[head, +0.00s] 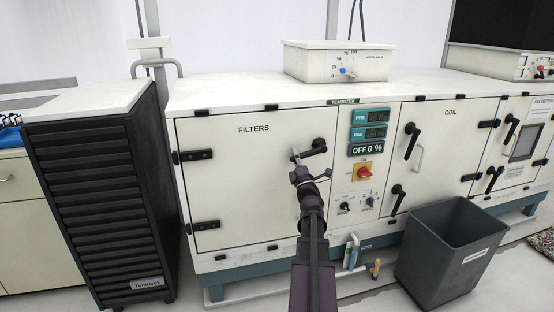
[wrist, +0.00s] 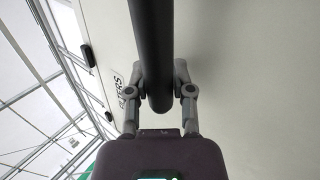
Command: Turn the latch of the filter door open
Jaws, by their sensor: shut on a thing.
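The filter door (head: 240,185) is a cream panel marked FILTERS. It looks closed, with hinges on its left edge. Its black latch (head: 316,146) sits at the upper right of the door and lies near horizontal, its free end towards the left. My gripper (head: 297,160) is at that free end. In the wrist view the latch is a dark round bar (wrist: 154,50) running between the two fingers of my gripper (wrist: 160,85), which are closed on it from both sides. My arm hides the door's lower right part in the head view.
The coil door (head: 440,160) to the right has black latches pointing steeply down. A panel with displays and a red switch (head: 364,172) is close right of the latch. A grey bin (head: 445,250) stands on the floor at right. A dark louvred cabinet (head: 95,210) stands at left.

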